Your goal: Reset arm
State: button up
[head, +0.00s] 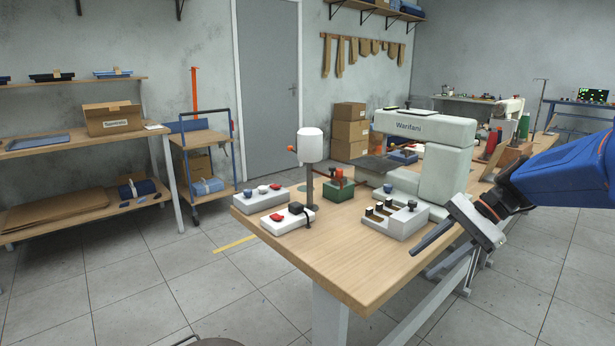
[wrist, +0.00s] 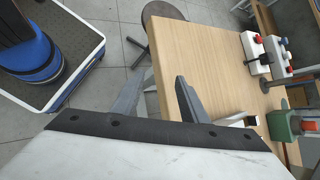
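My gripper (head: 424,262) is at the right in the head view, on the end of my blue arm (head: 575,172). It points down and left, beside the right edge of the wooden worktable (head: 330,262). In the wrist view my gripper (wrist: 163,76) shows two dark fingers spread apart with nothing between them. The worktable's bare top (wrist: 205,60) shows beyond the fingers. No held object is visible.
On the worktable stand a pale machine marked Warifani (head: 440,150), a white cylinder on a post (head: 310,146), control boxes (head: 286,218) and a green block (head: 338,190). A round stool (wrist: 160,12) is near the table. Open floor (head: 160,280) lies at left.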

jog(key=s+f+n+t+h, duration=0.1)
jog(key=s+f+n+h, duration=0.1)
jog(key=s, duration=0.4)
jog(key=s+d+f+n+t+h, duration=0.1)
jog(key=s+f+n+t+h, duration=0.1)
jog(key=s+n, duration=0.4)
jog(key=s+f+n+t+h, duration=0.2)
jog(key=s+f+n+h, duration=0.1)
jog(key=s, duration=0.4)
jog(key=shift+d+f+n+h, duration=0.3)
jog(key=shift+n+h, duration=0.2)
jog(key=shift+h, duration=0.5)
